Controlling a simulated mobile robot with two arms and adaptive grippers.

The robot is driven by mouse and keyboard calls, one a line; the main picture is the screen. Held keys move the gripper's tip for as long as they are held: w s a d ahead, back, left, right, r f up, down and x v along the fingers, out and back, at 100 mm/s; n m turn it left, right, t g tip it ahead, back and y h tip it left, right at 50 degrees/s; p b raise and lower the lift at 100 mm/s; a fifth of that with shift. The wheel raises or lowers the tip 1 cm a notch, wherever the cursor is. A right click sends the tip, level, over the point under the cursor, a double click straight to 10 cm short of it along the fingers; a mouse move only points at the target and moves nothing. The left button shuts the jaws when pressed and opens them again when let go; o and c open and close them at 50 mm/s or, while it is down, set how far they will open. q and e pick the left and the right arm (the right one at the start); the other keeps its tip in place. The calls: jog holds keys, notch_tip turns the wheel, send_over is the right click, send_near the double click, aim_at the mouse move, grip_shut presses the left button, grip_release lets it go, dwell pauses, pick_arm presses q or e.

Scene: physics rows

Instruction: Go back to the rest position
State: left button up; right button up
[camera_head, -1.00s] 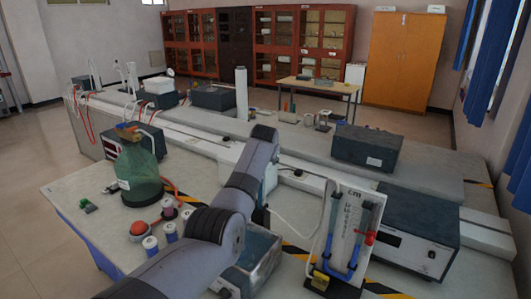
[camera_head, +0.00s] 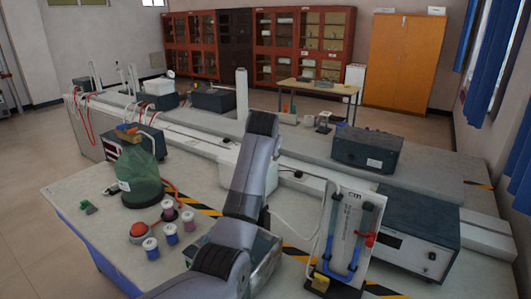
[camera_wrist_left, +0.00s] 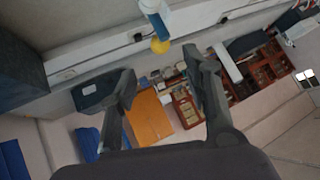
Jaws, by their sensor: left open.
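My left gripper (camera_wrist_left: 160,65) shows in the left wrist view with its two dark fingers wide apart and nothing between them. Beyond the fingers, the room appears tilted. In the head view my left arm rises from the bottom edge past the middle of the near bench, but its gripper is not seen there. My right gripper is in neither view.
The near bench (camera_head: 95,243) carries a green bottle (camera_head: 138,178), several spools (camera_head: 151,249), a manometer board (camera_head: 348,235) and a dark instrument box (camera_head: 415,232). Another dark box (camera_head: 368,149) stands behind. An orange cabinet (camera_head: 403,63) is far off.

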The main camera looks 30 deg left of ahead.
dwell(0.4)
pick_arm(q)
jog(key=s+d+f+m+g+h, duration=0.1)
jog(key=s+d+f, duration=0.2)
jog(key=s+f, duration=0.75)
jog(key=s+d+f+m+g, duration=0.1)
jog(key=s+d+f, duration=0.3)
jog(key=s+f, duration=0.65)
jog(key=s+d+f+g+h, duration=0.1)
jog(key=s+d+f, duration=0.25)
jog(key=s, duration=0.55)
jog(key=s+d+f+m+g+h, duration=0.15)
jog(key=s+d, duration=0.25)
jog(key=s, duration=0.6)
jog(key=s+d+f+n+g+h, duration=0.1)
jog(key=s+d+f, duration=0.3)
jog(key=s, duration=0.5)
notch_tip(320, 180, down, 31)
jog(key=s+b, duration=0.2)
jog(key=b, duration=0.1)
jog(key=s+a+f+g+b, duration=0.2)
jog(key=s+a+f, duration=0.1)
jog(key=s+f, duration=1.3)
jog(key=shift+a+f+m+b, duration=0.25)
jog(key=shift+f+m+b, duration=0.05)
jog(key=shift+m, duration=0.15)
